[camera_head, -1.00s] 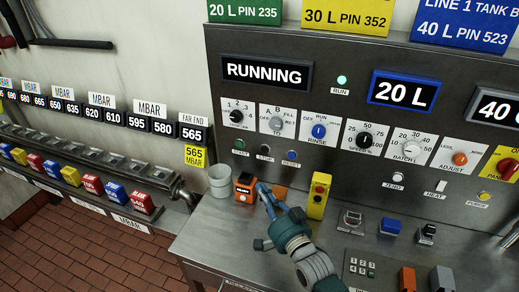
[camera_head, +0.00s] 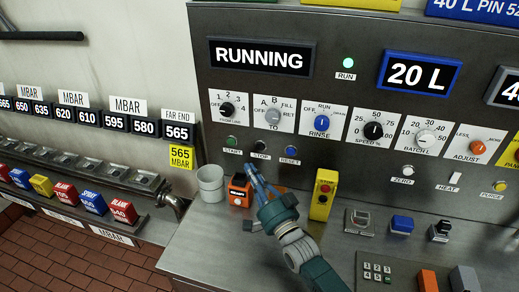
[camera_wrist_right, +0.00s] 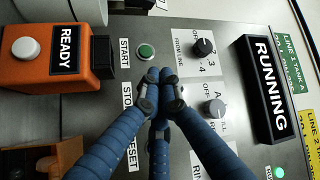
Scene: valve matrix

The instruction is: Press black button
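The black button (camera_head: 262,146) labelled STOP is on the grey control panel (camera_head: 335,180), between a green START button (camera_head: 231,142) and a blue RESET button (camera_head: 292,150). My right gripper (camera_head: 250,168) is shut and empty, its fingertips just below and left of the black button in the head view. In the right wrist view the gripper's (camera_wrist_right: 160,76) blue fingers meet in front of the panel, below the green START button (camera_wrist_right: 146,51). They hide the black button there; only part of its STOP label (camera_wrist_right: 127,94) shows. I cannot tell whether they touch the panel. My left gripper is not in view.
An orange READY box (camera_head: 240,189) and a white cup (camera_head: 211,183) stand on the metal counter, beside and left of my right gripper. Knobs, including a black one (camera_head: 227,108), line the panel above.

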